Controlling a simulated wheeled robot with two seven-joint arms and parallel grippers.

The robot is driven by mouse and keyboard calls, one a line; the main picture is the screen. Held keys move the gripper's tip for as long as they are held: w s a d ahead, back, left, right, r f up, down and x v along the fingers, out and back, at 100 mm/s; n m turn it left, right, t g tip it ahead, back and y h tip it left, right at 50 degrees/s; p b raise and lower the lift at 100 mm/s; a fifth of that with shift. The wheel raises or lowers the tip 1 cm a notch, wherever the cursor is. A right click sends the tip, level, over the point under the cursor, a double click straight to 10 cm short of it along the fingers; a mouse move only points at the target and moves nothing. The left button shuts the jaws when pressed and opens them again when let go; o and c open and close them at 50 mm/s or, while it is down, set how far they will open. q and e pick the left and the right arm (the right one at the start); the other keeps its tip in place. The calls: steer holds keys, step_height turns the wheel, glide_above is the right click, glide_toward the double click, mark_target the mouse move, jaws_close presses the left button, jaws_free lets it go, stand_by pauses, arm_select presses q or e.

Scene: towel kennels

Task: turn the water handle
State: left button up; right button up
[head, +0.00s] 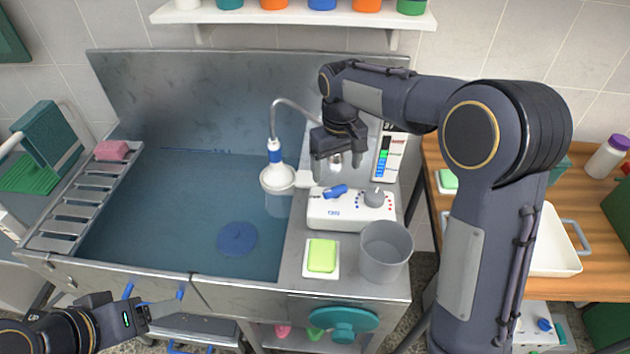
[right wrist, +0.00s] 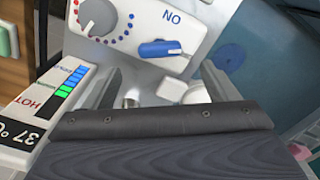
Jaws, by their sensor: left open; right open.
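The white water control box (head: 350,209) stands on the steel ledge right of the tub. It has a blue lever handle (head: 336,191) and a grey round knob (head: 375,197) with red and blue dots around it. In the right wrist view the blue handle (right wrist: 163,48) lies across the panel beside the knob (right wrist: 98,14). My right gripper (head: 341,165) is open and hangs above and behind the box, apart from the handle. Its fingers also show in the right wrist view (right wrist: 163,82). My left gripper (head: 155,298) is open and empty at the tub's front left.
A shower head (head: 277,178) on a hose sits left of the box. A grey bucket (head: 385,252) and a green soap (head: 322,256) stand in front of it. A temperature display (head: 383,157) stands behind. The tub (head: 180,210) holds a blue disc (head: 237,239).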

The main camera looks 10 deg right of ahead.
mark_target(335, 188)
step_height(335, 188, down, 7)
steer(key=shift+r+p, duration=0.1)
steer(key=shift+p, duration=0.25)
steer(key=c, duration=1)
steer(key=shift+m, duration=2.9)
steer(key=o, duration=1)
